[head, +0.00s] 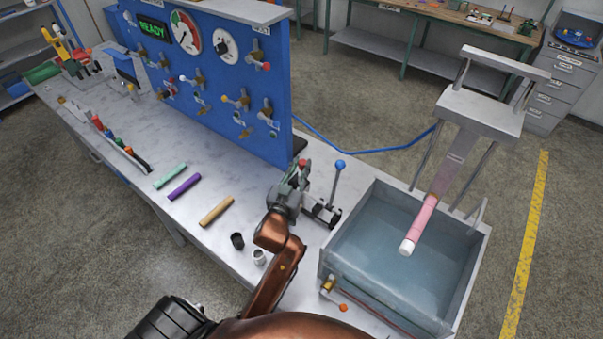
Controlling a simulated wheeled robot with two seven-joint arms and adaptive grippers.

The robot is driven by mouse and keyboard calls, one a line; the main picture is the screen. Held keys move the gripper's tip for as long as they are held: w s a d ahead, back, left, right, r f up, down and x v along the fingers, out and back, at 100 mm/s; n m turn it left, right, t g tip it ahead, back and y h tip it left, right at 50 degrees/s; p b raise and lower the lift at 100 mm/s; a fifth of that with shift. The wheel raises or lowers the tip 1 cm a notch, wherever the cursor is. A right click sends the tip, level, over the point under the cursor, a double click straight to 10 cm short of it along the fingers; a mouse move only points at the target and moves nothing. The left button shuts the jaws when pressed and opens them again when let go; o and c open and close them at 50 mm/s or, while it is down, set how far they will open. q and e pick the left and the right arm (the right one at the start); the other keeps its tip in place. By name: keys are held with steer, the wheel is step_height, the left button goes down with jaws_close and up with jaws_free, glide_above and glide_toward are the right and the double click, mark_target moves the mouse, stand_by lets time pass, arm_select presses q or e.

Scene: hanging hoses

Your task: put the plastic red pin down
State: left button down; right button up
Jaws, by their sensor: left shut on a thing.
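My left gripper (298,180) is over the bench, beside a small metal fixture (322,211) with a blue-knobbed lever (340,166). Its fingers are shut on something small. A red tip (302,163) shows at the fingers, which I take to be the plastic red pin; most of it is hidden by the gripper. I cannot tell whether the pin touches the fixture or the bench. My right gripper is not in view.
Teal (170,175), purple (184,187) and tan (217,211) rods lie on the bench (150,215). Black (237,240) and white (259,257) small cups stand near my arm. A water tank (385,270) is right, a blue gauge panel (225,85) behind.

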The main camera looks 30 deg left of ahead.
arm_select(q)
steer(key=shift+w+a+f, duration=0.25)
steer(key=shift+w+f, duration=0.15)
steer(key=shift+f, duration=0.15)
steer(key=shift+w+a+f, duration=0.25)
steer(key=shift+w+f, duration=0.15)
steer(key=shift+f, duration=0.15)
steer(key=f, duration=0.3)
steer(key=shift+w+a, duration=0.2)
steer(key=shift+w, duration=0.1)
steer(key=shift+f, duration=0.15)
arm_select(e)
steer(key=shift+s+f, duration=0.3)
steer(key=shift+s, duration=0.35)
arm_select(q)
steer(key=shift+s+f+b, duration=0.1)
steer(key=shift+f+b, duration=0.3)
steer(key=shift+f, duration=0.4)
steer(key=c, duration=2)
jaws_free()
steer(key=shift+o, duration=1.3)
steer(key=shift+r, duration=0.1)
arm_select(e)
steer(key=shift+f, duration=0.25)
arm_select(q)
steer(key=shift+r, duration=0.1)
